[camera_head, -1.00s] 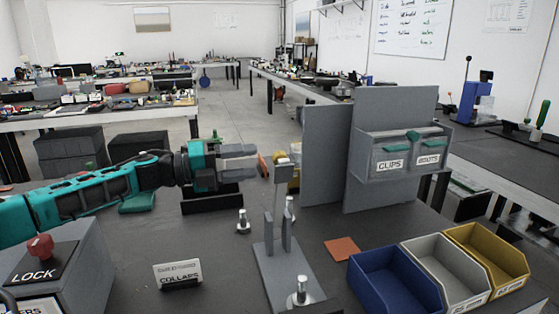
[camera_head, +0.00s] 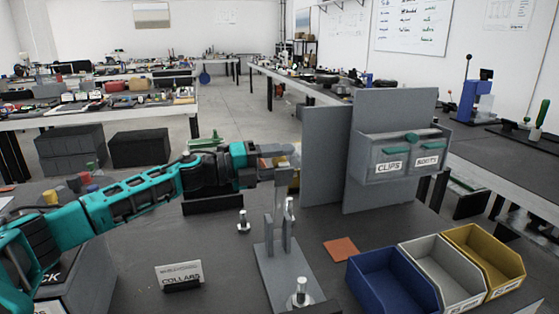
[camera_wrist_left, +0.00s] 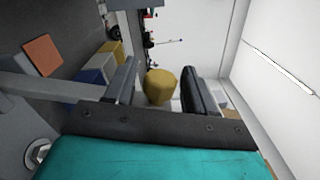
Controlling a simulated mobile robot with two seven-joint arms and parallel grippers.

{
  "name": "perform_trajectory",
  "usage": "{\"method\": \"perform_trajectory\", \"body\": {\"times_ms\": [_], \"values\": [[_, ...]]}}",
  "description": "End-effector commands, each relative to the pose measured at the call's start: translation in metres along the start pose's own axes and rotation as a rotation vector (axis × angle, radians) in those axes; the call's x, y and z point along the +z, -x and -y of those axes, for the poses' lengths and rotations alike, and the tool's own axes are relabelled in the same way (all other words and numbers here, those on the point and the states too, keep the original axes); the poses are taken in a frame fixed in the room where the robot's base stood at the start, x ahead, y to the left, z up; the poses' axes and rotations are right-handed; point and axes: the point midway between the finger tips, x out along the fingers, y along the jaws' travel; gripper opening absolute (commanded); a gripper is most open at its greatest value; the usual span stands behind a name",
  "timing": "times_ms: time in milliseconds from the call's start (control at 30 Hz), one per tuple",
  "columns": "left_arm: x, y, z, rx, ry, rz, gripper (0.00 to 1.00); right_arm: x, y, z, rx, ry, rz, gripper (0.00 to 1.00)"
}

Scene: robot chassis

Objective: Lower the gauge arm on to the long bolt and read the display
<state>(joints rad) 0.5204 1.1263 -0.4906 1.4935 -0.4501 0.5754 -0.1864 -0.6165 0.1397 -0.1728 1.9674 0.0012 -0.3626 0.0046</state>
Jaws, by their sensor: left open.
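A grey gauge stand (camera_head: 270,270) stands mid-bench, its slim gauge arm (camera_head: 278,205) upright. My left gripper (camera_head: 284,158) is open at the arm's upper end. In the left wrist view, a yellow knob-like piece (camera_wrist_left: 158,87) shows between the two spread fingers; I cannot tell whether they touch it. Metal bolts stand upright: one left of the stand (camera_head: 243,222), one just behind it (camera_head: 289,208) and one at its front (camera_head: 300,293). I cannot tell which is the long bolt. No readable display shows. My right gripper is not in view.
A grey panel with clips and bolts bins (camera_head: 405,155) stands right of the gripper. Blue (camera_head: 385,285), white and yellow trays lie front right, by an orange pad (camera_head: 341,249). A collars sign (camera_head: 180,275) stands front left. My left arm covers most of the lock box.

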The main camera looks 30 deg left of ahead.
Motion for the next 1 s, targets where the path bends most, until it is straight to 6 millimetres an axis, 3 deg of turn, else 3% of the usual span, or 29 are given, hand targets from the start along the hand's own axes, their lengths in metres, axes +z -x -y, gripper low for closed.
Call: {"method": "perform_trajectory", "body": {"times_ms": [200, 767, 1000], "values": [[0.0001, 0.0000, -0.0002, 0.000, 0.000, 0.000, 0.54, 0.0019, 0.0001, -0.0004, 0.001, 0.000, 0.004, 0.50], [0.0000, 0.0003, -0.0003, 0.000, 0.000, 0.000, 0.00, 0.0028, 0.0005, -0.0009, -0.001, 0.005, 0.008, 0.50], [-0.0001, 0.0003, -0.0004, 0.001, 0.000, 0.000, 0.00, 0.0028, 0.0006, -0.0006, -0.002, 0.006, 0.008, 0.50]]}}
